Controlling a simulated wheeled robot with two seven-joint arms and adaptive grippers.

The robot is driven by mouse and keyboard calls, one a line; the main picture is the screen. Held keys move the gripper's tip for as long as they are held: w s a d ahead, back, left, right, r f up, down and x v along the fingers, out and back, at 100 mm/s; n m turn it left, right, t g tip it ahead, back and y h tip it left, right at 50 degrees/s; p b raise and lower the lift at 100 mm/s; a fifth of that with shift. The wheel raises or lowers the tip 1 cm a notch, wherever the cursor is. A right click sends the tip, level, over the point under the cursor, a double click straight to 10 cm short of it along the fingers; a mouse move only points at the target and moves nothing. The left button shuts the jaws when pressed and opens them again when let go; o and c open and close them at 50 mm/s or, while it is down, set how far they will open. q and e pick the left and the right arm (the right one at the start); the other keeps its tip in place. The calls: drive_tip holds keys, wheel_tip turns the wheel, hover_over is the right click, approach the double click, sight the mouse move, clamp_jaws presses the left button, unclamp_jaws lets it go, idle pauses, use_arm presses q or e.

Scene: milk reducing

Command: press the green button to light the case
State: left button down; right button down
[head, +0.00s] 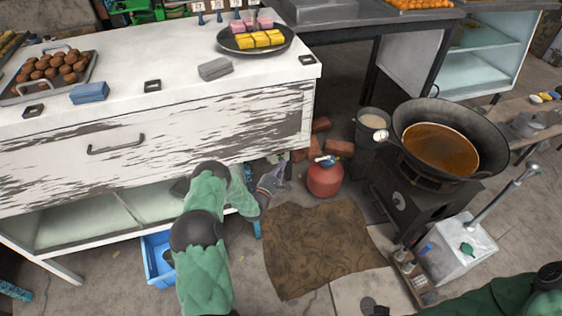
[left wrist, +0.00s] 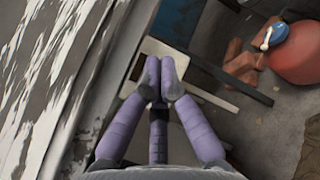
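My left gripper (head: 281,172) is beside the right end of the white, peeling cabinet (head: 210,130), below its drawer level. In the left wrist view its purple fingers (left wrist: 162,72) have their tips together, with no object clearly held. A pale panel and a dark bar lie behind the fingertips; I cannot tell whether they touch. No green button is clear near the gripper. A small green piece (head: 467,249) sits on a white box (head: 450,262) at the lower right; I cannot tell whether it is a button.
A red gas bottle (head: 325,178) stands close right of my left gripper, with bricks (head: 339,148) behind it. A large wok (head: 470,115) on a dark stove is further right. A brown mat (head: 325,245) covers floor in front. A blue crate (head: 157,262) is under the cabinet.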

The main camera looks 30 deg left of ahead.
use_arm(q)
drive_tip(key=shift+w+a, duration=0.15)
idle(0.5)
drive_tip(key=shift+s+d, duration=0.45)
drive_tip(key=shift+d, duration=0.05)
drive_tip(key=shift+p, duration=0.3)
drive_tip(key=s+d+p, duration=0.2)
drive_tip(key=s+d, duration=0.2)
drive_tip(key=shift+d, duration=0.3)
idle(0.4)
